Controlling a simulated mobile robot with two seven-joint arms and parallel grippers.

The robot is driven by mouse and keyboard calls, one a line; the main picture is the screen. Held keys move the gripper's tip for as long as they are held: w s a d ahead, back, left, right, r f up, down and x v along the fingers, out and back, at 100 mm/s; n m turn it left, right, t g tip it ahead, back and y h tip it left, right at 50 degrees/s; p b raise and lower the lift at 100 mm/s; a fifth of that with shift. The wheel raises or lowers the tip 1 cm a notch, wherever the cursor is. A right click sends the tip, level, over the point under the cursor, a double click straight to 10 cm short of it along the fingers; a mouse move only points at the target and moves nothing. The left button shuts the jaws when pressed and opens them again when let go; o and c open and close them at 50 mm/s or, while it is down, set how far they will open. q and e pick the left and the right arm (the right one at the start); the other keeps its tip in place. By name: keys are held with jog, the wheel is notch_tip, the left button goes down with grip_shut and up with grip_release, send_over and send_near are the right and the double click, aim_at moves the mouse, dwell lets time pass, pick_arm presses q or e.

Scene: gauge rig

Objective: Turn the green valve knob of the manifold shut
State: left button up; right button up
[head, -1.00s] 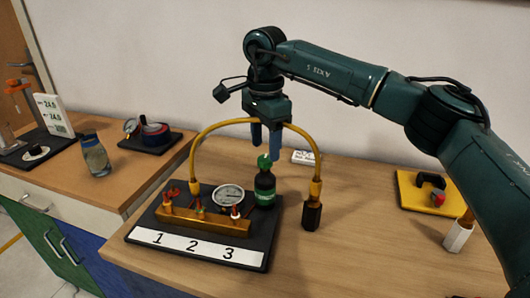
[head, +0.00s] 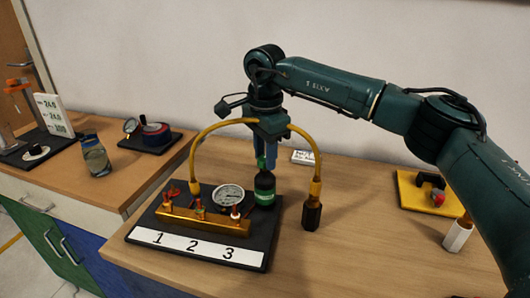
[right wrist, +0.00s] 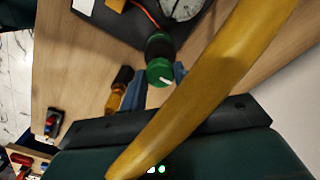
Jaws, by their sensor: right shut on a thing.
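The manifold (head: 205,222) is a brass block on a black base plate marked 1, 2, 3, with small red and green knobs and a round white gauge (head: 228,197). My right gripper (head: 270,155), with blue fingers, points down and is shut on this knob, one finger on each side. My left gripper is out of view.
A yellow hose (head: 318,160) arches close to my right gripper and crosses the right wrist view. It ends in a dark hexagonal fitting (head: 312,213) on the table. A yellow plate (head: 418,192) and a white hexagonal piece (head: 458,235) stand at right.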

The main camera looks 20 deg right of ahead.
jog(key=shift+c, duration=1)
jog(key=m, duration=0.2)
jog(key=shift+m, duration=0.4)
jog(key=m, duration=0.5)
jog(key=shift+p, duration=0.3)
jog(key=m, duration=0.5)
jog(key=shift+m, duration=2.5)
